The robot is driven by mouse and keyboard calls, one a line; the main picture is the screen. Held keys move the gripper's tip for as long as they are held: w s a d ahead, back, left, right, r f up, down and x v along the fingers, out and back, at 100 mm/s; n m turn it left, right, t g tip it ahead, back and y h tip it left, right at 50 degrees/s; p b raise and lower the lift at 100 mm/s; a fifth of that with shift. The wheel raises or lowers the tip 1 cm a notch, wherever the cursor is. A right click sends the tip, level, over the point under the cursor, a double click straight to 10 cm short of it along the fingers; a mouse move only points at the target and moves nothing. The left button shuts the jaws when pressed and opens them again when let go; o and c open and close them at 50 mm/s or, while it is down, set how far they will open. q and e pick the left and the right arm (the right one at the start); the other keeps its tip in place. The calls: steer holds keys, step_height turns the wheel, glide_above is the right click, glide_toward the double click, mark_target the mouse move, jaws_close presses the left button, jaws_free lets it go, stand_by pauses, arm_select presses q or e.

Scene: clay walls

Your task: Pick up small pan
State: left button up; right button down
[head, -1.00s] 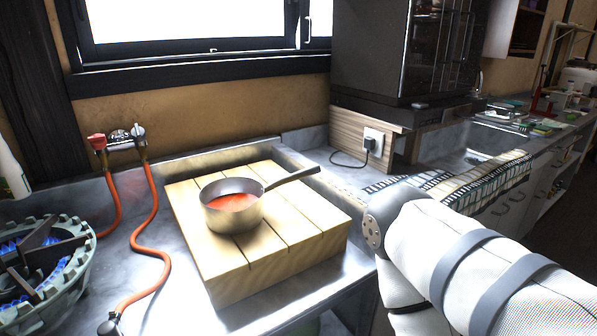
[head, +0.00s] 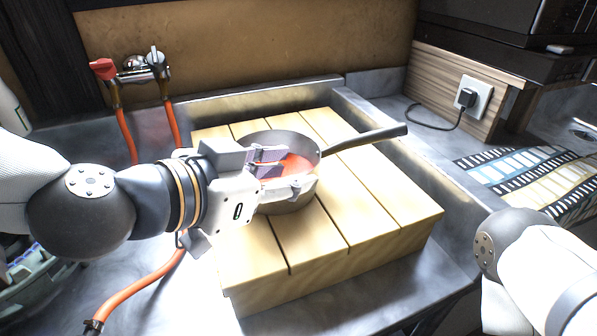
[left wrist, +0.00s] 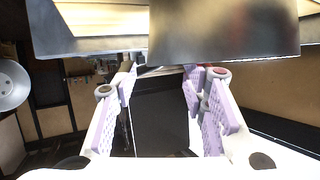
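The small pan (head: 338,147) is a metal saucepan with a dark handle and red contents. It stands upright on the slatted wooden block, its handle pointing right and away. My left gripper (head: 288,169) comes in from the left, over or beside the near left of the pan, and hides part of it. Its two fingers are apart with nothing visibly held between them. In the left wrist view the gripper (left wrist: 160,82) shows spread purple pads, and a metal surface, likely the pan (left wrist: 225,30), lies across the top. Contact cannot be told. My right arm shows at the lower right; its gripper is out of view.
The wooden block (head: 375,220) sits in a grey counter recess with a raised rim. A red hose (head: 140,292) and tap (head: 140,68) are at left. A socket with a plug (head: 470,98) and a striped cloth (head: 530,180) are at right.

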mark_target(309, 198)
arm_select(q)
steer(key=x, duration=0.5)
steer(key=shift+w+d+f+b, duration=0.1)
steer(key=shift+w+d+b, duration=0.1)
steer(key=shift+w+b, duration=0.15)
jaws_close()
steer(key=shift+r, duration=0.25)
